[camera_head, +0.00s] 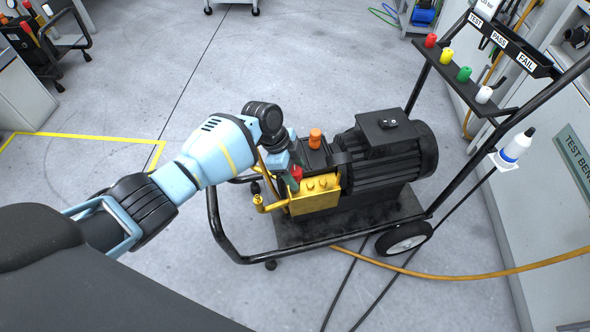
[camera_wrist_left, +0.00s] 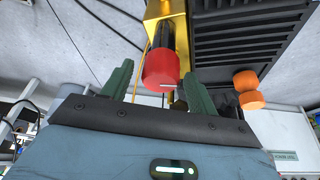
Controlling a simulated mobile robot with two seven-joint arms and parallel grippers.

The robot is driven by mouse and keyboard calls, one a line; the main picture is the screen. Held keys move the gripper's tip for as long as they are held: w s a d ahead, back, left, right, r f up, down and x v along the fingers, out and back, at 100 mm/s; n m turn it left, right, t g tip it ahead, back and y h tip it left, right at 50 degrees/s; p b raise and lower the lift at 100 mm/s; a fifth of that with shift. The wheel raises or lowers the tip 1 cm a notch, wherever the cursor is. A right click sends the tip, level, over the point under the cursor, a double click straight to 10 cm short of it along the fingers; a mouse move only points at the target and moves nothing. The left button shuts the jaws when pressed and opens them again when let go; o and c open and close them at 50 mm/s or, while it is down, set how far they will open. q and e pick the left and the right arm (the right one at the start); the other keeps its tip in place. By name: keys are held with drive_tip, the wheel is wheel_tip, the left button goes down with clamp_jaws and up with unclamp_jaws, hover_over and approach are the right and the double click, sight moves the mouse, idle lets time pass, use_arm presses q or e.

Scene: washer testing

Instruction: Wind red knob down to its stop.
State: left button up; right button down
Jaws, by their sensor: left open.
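The red knob (camera_wrist_left: 160,69) sits on a dark stem by the yellow pump block (camera_wrist_left: 172,10) in the left wrist view. In the head view the red knob (camera_head: 297,171) shows small at the block's left end, partly behind my gripper. My left gripper (camera_wrist_left: 160,80) is open, with one green finger on each side of the knob and a gap visible to each. In the head view my left gripper (camera_head: 293,176) is at the knob from the upper left. My right gripper is not in view.
An orange knob (camera_head: 315,138) stands just behind, beside the black motor (camera_head: 385,150). The wheeled cart has a black tube frame (camera_head: 222,236) and a rack with coloured caps (camera_head: 464,74). A yellow-brown hose (camera_head: 450,273) runs along the floor. The floor to the left is mostly clear.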

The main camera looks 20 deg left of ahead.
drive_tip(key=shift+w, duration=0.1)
use_arm(q)
drive_tip(key=c, duration=1)
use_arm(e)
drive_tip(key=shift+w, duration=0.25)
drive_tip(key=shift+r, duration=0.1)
